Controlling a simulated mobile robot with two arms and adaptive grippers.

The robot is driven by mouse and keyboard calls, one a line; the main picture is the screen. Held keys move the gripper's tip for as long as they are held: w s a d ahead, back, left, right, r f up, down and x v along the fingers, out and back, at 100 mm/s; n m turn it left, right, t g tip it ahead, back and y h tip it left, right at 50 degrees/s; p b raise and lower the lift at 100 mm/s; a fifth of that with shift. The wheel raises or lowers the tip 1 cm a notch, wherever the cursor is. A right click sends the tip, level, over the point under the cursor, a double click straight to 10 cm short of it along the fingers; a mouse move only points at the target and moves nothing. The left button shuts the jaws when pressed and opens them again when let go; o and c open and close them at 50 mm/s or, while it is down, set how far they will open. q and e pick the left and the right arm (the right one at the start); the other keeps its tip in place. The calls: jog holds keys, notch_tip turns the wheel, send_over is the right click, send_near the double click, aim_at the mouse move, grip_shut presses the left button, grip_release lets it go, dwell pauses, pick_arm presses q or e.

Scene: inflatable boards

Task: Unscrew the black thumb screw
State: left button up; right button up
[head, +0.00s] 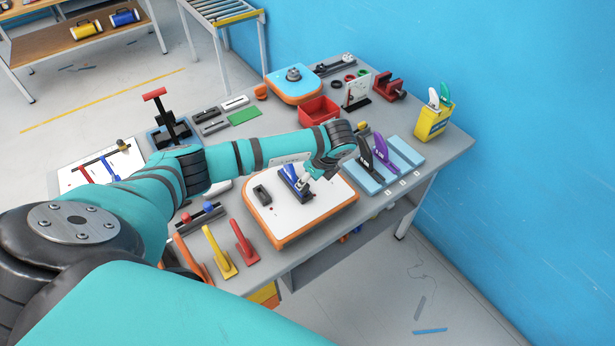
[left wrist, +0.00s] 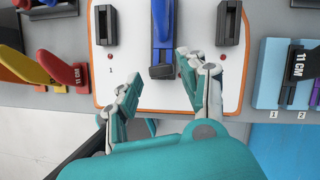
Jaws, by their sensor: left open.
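A white board with an orange rim (head: 262,222) lies on the table; it also shows in the left wrist view (left wrist: 120,62). A blue fin (left wrist: 161,25) sits in the middle black fin box (left wrist: 161,72) on the board; the fin also shows in the head view (head: 291,180). Black boxes flank it on the left (left wrist: 105,25) and right (left wrist: 229,22). I cannot make out the black thumb screw. My left gripper (left wrist: 158,67) is open and empty, its fingers near the front end of the middle box. My right gripper is not in view.
A red bin (head: 319,110) stands behind my arm. A blue wall bounds the right side.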

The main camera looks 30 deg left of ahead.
pick_arm(q)
jog(key=m, duration=0.1)
jog(key=m+t, duration=0.1)
jog(key=shift+s+a+f+m+b, duration=0.1)
jog(key=shift+f+m+b, duration=0.05)
jog(key=shift+m+b, duration=0.25)
jog(key=shift+s+m, duration=0.15)
jog(key=shift+m, duration=0.25)
jog(key=shift+t, duration=0.3)
jog(key=shift+m+t+h+b, duration=0.3)
jog(key=shift+m+b, duration=0.2)
jog(key=shift+m, duration=0.4)
jog(key=shift+s+a+m+b, duration=0.1)
jog(key=shift+m+b, duration=0.25)
jog(key=shift+m, duration=0.35)
jog(key=shift+m+t, duration=0.3)
jog(key=shift+m, duration=0.1)
jog(key=shift+h, duration=0.3)
